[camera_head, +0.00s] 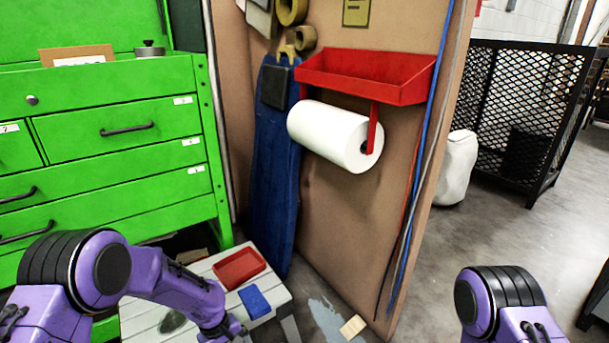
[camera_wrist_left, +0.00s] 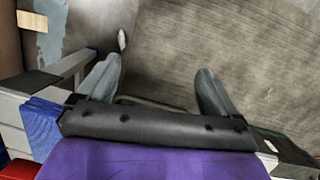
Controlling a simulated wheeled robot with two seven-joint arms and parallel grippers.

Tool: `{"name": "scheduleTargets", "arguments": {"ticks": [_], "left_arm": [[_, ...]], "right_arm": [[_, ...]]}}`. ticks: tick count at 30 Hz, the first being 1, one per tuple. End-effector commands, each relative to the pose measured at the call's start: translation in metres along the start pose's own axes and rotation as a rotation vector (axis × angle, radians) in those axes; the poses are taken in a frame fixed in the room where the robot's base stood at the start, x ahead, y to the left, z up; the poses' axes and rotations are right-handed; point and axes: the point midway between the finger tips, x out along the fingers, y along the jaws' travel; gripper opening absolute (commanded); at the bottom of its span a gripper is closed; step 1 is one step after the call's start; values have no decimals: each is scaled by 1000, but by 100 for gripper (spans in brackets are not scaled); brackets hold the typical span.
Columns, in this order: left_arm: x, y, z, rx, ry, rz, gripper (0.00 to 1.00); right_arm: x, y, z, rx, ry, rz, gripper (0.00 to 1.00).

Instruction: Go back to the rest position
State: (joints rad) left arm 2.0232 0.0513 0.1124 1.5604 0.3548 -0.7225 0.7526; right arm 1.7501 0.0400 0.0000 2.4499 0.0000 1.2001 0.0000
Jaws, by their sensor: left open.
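My left arm (camera_head: 150,275) comes in from the left in the head view and bends down over the right side of a low grey-white step (camera_head: 145,318). Its gripper's fingers are below the head picture. In the left wrist view the left gripper (camera_wrist_left: 158,72) is open, with its two fingers well apart and nothing between them. Bare concrete floor shows beyond them. Part of my right arm (camera_head: 500,305) shows at the lower right of the head view. Its gripper is out of view.
A red tray (camera_head: 240,267) and a blue sponge-like block (camera_head: 254,301) lie on the step close to my left wrist. A green drawer cabinet (camera_head: 110,140) stands behind. A panel holds a paper roll (camera_head: 335,135) and red shelf (camera_head: 365,78). Open floor lies right.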

Motion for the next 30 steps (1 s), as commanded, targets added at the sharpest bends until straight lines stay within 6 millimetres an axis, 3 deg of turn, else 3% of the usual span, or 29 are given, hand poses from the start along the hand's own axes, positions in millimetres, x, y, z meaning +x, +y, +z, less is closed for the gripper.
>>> {"name": "scheduleTargets", "arguments": {"ticks": [5,7,9,13,18,22,24,30], "left_arm": [[66,-61,20,-12,123,5,94],[89,-97,32,-6,203,-2,94],[102,-132,46,9,284,-15,94],[108,-187,69,41,415,-50,94],[94,-242,96,84,547,-106,94],[75,-274,116,116,632,-153,94],[41,-272,124,119,648,-152,94],[-18,-266,139,116,647,-151,94]], "right_arm": [[0,0,0,0,0,0,38],[0,0,0,0,0,0,38],[0,0,0,0,0,0,38],[0,0,0,0,0,0,38],[0,0,0,0,0,0,38],[0,0,0,0,0,0,38],[-30,3,-12,-1,-1,1,38],[-87,8,-36,0,0,0,38]]}}
